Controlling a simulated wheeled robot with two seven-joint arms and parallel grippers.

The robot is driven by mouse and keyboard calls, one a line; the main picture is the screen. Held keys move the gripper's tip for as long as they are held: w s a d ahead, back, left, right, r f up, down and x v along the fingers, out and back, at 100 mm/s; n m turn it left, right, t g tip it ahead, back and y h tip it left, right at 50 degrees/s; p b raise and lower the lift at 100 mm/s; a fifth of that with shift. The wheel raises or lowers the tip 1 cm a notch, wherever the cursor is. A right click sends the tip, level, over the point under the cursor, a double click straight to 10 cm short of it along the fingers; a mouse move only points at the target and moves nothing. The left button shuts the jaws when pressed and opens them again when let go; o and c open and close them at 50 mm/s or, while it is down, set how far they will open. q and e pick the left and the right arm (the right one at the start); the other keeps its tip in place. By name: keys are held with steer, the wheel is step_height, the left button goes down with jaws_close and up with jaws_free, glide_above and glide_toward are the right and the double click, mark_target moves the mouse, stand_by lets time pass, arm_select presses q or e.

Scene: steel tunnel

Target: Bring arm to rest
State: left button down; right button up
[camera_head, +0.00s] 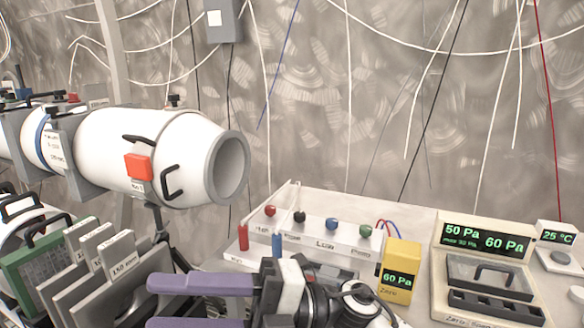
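My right gripper (152,305) is at the bottom centre, its two purple fingers pointing left. A gap shows between the fingers, with nothing held in it. The lower finger is partly cut off by the bottom edge. My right arm (355,303) comes in from the lower right, in front of the bench equipment. My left gripper is not in view.
A large white tube (110,150) lies at the left, above grey labelled plates (90,265). A clear-walled panel (325,240) with coloured knobs, a yellow meter (399,262) and a double-display unit (488,240) stand close behind my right arm. Cables hang along the wall.

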steer(key=w+d+f+m+t+p, duration=0.15)
steer(key=w+d+m+t, duration=0.25)
steer(key=m+t, duration=0.45)
steer(key=w+d+f+m+t, duration=0.2)
steer(key=w+d+m+t, duration=0.15)
steer(key=m+t, duration=0.5)
steer(key=w+d+f+m+t+h, duration=0.2)
steer(key=d+f+m+t+h, duration=0.2)
steer(key=d+f+m+h, duration=0.4)
steer(key=s+d+f+m+g+h+p, duration=0.1)
steer(key=s+d+f+m+h, duration=0.25)
steer(key=f, duration=0.45)
steer(key=s+d+f+m+g+h+p, duration=0.1)
steer(key=s+d+f+m+h, duration=0.3)
steer(key=f, duration=0.4)
steer(key=s+d+f+m+g+h, duration=0.2)
steer(key=s+d+f+g, duration=0.3)
steer(key=s+f, duration=0.6)
steer(key=shift+s+d+f+m+g+p, duration=0.2)
steer(key=shift+s+d+m+g+p, duration=0.15)
steer(key=shift+s+d+m, duration=0.35)
